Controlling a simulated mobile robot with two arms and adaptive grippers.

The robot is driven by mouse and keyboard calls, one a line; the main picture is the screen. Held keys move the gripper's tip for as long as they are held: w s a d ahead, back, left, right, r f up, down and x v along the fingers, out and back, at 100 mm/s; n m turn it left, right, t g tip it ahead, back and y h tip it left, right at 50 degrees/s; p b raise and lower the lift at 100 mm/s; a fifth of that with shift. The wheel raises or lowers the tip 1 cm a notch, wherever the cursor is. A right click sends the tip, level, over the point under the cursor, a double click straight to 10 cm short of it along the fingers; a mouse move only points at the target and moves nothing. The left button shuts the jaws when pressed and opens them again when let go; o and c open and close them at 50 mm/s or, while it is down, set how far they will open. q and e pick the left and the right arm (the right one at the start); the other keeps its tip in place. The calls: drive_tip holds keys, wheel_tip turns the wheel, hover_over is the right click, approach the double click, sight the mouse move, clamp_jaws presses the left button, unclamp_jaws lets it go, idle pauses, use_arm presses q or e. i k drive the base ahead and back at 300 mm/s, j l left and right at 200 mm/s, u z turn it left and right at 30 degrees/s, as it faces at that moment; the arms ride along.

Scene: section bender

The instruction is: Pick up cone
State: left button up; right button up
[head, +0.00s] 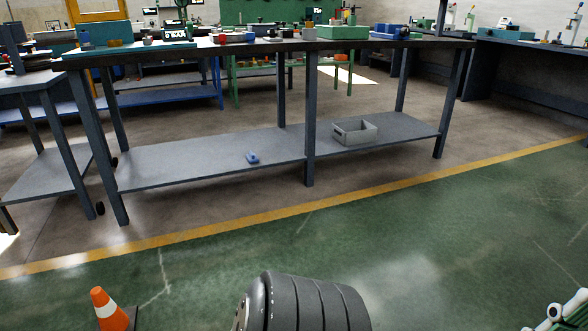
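An orange cone (105,305) with a white band stands upright on the green floor in the lower left of the head view. Its dark base shows at its right side, and the bottom is cut off by the picture edge. Nothing is seen touching the cone. Neither my left nor my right gripper is in view.
A long workbench (210,166) stands beyond a yellow floor line (400,185). Its lower shelf holds a grey bin (355,133) and a small blue object (252,158). A dark ribbed cylinder fills the bottom centre. Green floor between line and cone is clear.

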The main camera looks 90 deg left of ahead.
sight(111, 317)
drive_tip(key=u, duration=4.25)
